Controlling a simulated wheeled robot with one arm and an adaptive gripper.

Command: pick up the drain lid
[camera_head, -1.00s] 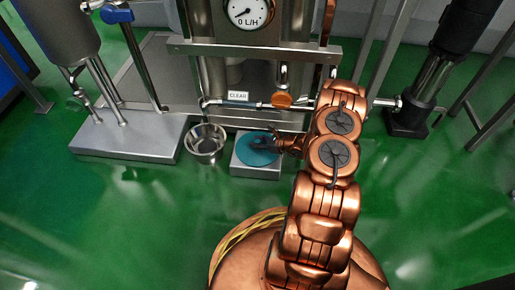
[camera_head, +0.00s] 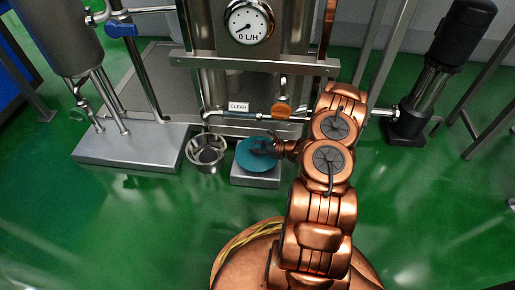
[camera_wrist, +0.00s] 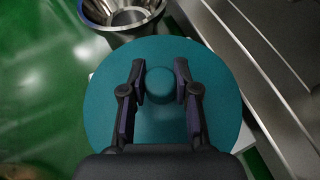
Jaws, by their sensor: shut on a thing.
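The drain lid (camera_head: 251,157) is a round teal disc with a round knob at its middle. It is over a low grey block (camera_head: 256,180) in front of the machine. My gripper (camera_head: 262,149) reaches in from the right and is shut on the lid's knob. In the wrist view the gripper (camera_wrist: 160,84) has one finger on each side of the knob, and the lid (camera_wrist: 103,110) fills the middle. The lid hides most of the block's top. I cannot tell exactly how far the lid is above the block.
A metal bucket (camera_head: 206,152) stands just left of the block and also shows in the wrist view (camera_wrist: 125,17). Behind are a pipe with a CLEAR label (camera_head: 238,106), an orange-brown fitting (camera_head: 281,111) and a gauge (camera_head: 248,21). The green floor (camera_head: 130,225) in front is open.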

